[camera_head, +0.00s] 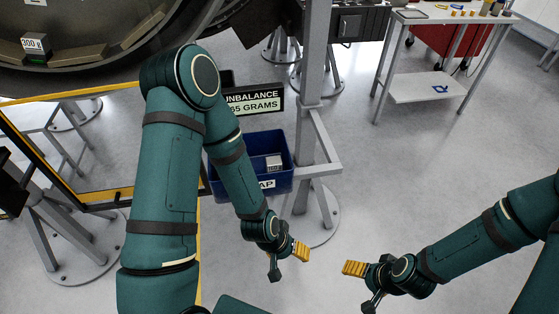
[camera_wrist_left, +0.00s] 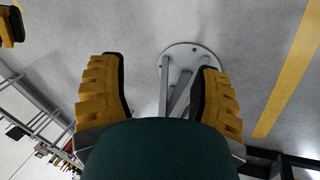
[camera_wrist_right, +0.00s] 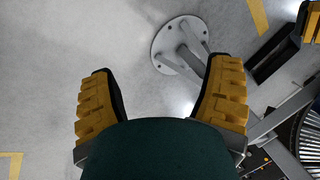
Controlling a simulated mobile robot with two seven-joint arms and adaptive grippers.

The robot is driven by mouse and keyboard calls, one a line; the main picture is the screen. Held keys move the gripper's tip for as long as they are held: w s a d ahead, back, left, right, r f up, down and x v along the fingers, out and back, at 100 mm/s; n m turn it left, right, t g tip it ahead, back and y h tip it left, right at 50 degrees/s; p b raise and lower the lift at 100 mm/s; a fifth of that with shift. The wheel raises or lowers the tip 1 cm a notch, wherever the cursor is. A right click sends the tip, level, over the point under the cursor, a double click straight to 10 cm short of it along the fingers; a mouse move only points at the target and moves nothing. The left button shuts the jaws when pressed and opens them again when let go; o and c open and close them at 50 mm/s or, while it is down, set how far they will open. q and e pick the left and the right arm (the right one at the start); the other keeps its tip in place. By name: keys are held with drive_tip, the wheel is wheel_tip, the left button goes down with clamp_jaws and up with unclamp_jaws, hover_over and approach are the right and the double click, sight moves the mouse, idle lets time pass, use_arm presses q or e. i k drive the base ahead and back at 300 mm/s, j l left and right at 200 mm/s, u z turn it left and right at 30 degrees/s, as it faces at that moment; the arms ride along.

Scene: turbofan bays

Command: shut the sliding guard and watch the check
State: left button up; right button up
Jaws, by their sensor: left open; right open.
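A yellow-edged frame, apparently the sliding guard (camera_head: 38,157), stands at the left of the head view below the large round casing. My left arm hides part of it, and I cannot tell how far it is shut. A black display (camera_head: 262,99) reads "UNBALANCE" and "65 GRAMS", with its left end hidden by my arm. My left gripper (camera_head: 288,261) is open and empty over the floor, to the right of the frame and apart from it. My right gripper (camera_head: 361,286) is open and empty, farther right. Both wrist views show spread fingers with nothing between them.
A blue bin (camera_head: 285,180) holding a pale block stands by a grey post (camera_head: 314,65) with a round foot. A dark casing (camera_head: 105,72) fills the upper left, with a block (camera_head: 34,44) marked 300. A workbench (camera_head: 450,18) stands at upper right. The right floor is clear.

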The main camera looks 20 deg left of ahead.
sight(116, 193)
drive_tip(key=u, duration=1.9)
drive_tip(key=i+j+z, duration=0.25)
drive_tip(key=i+j, duration=0.1)
drive_tip(key=j, duration=0.1)
